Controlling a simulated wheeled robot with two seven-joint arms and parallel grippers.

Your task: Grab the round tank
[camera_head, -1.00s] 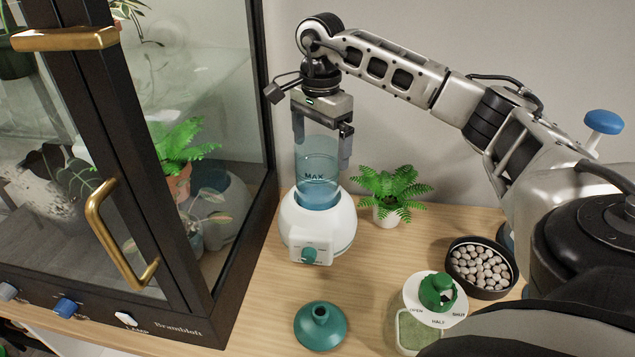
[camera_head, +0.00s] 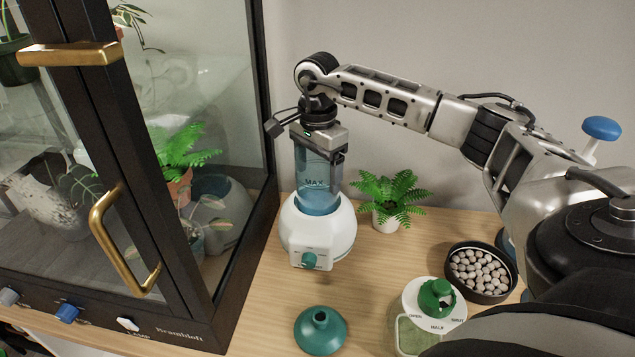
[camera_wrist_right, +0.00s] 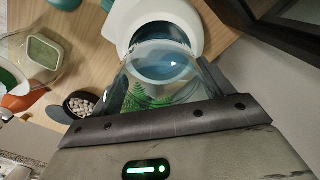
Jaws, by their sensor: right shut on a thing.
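The round tank (camera_head: 318,183) is a clear blue cylinder marked MAX. It stands upright in the top of a white, rounded base (camera_head: 318,231) with a green knob on its front. My right gripper (camera_head: 319,165) points down from above and is shut on the tank, with its fingers along the tank's sides. In the right wrist view the tank's round rim (camera_wrist_right: 163,62) shows between the fingers, with the white base beyond it. The fingertips are partly hidden in the head view. My left gripper is not in view.
A glass cabinet (camera_head: 150,190) with brass handles stands close on the left. A potted fern (camera_head: 390,192) is right of the base. A green funnel-shaped piece (camera_head: 320,331), a dial-topped container (camera_head: 432,306) and a bowl of pebbles (camera_head: 480,271) are nearer the front.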

